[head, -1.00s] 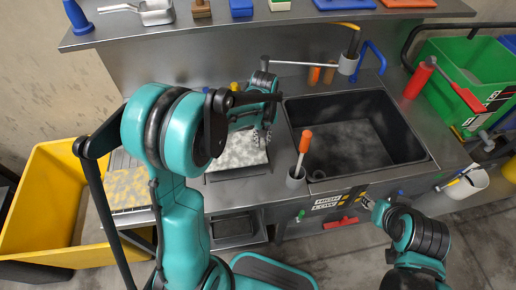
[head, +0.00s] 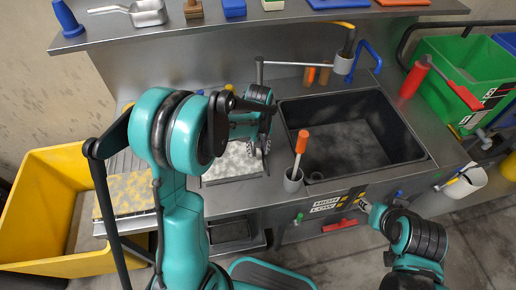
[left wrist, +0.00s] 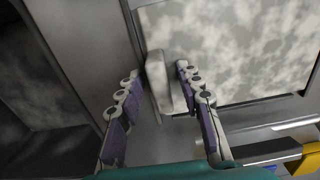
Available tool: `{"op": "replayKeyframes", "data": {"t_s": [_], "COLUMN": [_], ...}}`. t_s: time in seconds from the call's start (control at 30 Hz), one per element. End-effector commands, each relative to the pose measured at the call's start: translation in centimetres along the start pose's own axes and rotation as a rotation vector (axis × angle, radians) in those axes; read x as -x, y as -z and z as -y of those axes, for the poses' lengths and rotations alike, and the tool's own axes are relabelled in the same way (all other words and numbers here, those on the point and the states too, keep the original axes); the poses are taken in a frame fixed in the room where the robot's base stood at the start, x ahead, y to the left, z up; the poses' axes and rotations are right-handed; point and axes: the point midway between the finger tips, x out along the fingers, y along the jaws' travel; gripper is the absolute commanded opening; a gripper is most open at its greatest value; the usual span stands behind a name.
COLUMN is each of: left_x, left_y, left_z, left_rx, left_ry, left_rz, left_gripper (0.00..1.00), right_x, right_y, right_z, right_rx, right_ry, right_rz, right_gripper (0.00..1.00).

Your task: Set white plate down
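The white plate (head: 226,163), mottled white and grey, lies flat over the steel counter left of the sink. It fills the upper right of the left wrist view (left wrist: 245,50). A pale raised piece (left wrist: 163,82) stands at its near edge. My left gripper (head: 258,147) is at the plate's right edge. In the left wrist view its fingers (left wrist: 160,80) stand apart on either side of the pale piece, with narrow gaps showing. The arm partly hides the plate in the head view. My right gripper (head: 368,204) is at the counter's front, small and unclear.
A black sink (head: 350,140) lies right of the plate, with an orange-handled tool (head: 301,142) in a holder between them. A yellow-stained panel (head: 130,192) is to the left. A yellow bin (head: 40,210) and a green crate (head: 445,75) stand at the sides.

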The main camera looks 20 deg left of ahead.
Motion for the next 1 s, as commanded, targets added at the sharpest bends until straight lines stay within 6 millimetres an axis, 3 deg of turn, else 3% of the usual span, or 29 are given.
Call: {"op": "replayKeyframes", "data": {"t_s": [0.27,0.7,1.0], "left_x": [1.4,10.4,13.1], "left_y": [0.0,0.0,-0.7], "left_z": [0.0,0.0,0.3], "left_rx": [0.0,0.0,-0.021], "left_ry": [0.0,0.0,-0.012], "left_rz": [0.0,0.0,-0.02], "left_gripper": [0.36,0.36,0.36], "right_x": [0.6,3.3,3.7], "right_y": [0.4,2.4,2.6], "right_z": [0.0,0.0,0.0], "right_rx": [0.0,0.0,0.0], "right_ry": [0.0,0.0,0.0], "right_rz": [0.0,0.0,0.0], "right_gripper": [0.4,0.4,0.4]}}
